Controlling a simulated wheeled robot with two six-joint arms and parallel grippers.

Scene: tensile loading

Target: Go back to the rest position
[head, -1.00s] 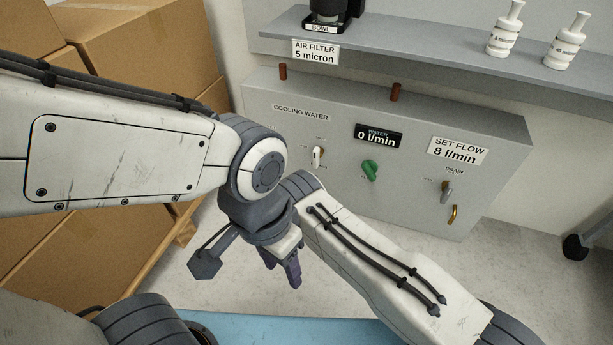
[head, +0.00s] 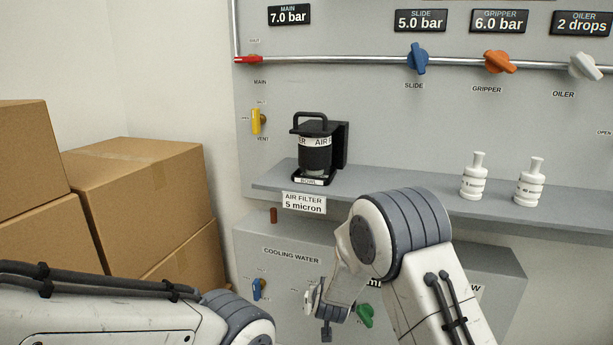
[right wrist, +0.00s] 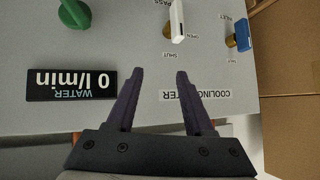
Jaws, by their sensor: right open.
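My right gripper (right wrist: 160,73) is open in the right wrist view, with nothing between its two dark fingers. It faces the grey cooling-water panel (right wrist: 130,125), apart from the valve handles. In the head view my right arm comes in from the lower right, and its wrist hangs in front of that panel; the fingers are hard to make out there. My left arm crosses the lower left corner of the head view, and its gripper is outside the picture.
The panel carries a blue handle (right wrist: 243,34), a white handle (right wrist: 177,20) and a green knob (right wrist: 74,13). The water display (right wrist: 72,84) reads 0 l/min. Above are a shelf with an air filter (head: 316,152) and two white bottles (head: 474,178). Cardboard boxes (head: 150,190) stand at left.

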